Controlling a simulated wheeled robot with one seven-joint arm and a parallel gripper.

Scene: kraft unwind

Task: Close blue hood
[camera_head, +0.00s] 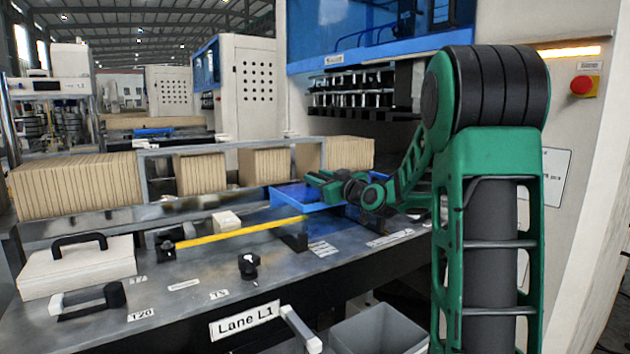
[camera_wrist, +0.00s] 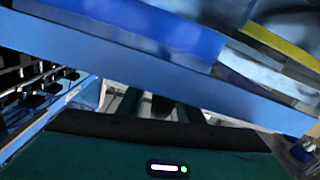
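A small blue hood (camera_head: 290,195) sits at the far side of the grey machine table, near the row of brown kraft stacks. Whether it is raised or lowered is hard to tell. My gripper (camera_head: 315,181) is at its upper right side, reaching left over it; contact cannot be made out. In the wrist view a blue panel, which seems to be the hood (camera_wrist: 130,60), slants across the picture just beyond the teal gripper body. The fingers are mostly hidden behind it, and their opening cannot be judged.
A yellow bar (camera_head: 240,232) crosses the table left of the hood. A black knob (camera_head: 248,264) and a white box with a black handle (camera_head: 78,266) stand nearer. A grey bin (camera_head: 380,330) is below the front edge. A large blue-fronted machine (camera_head: 380,35) rises behind.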

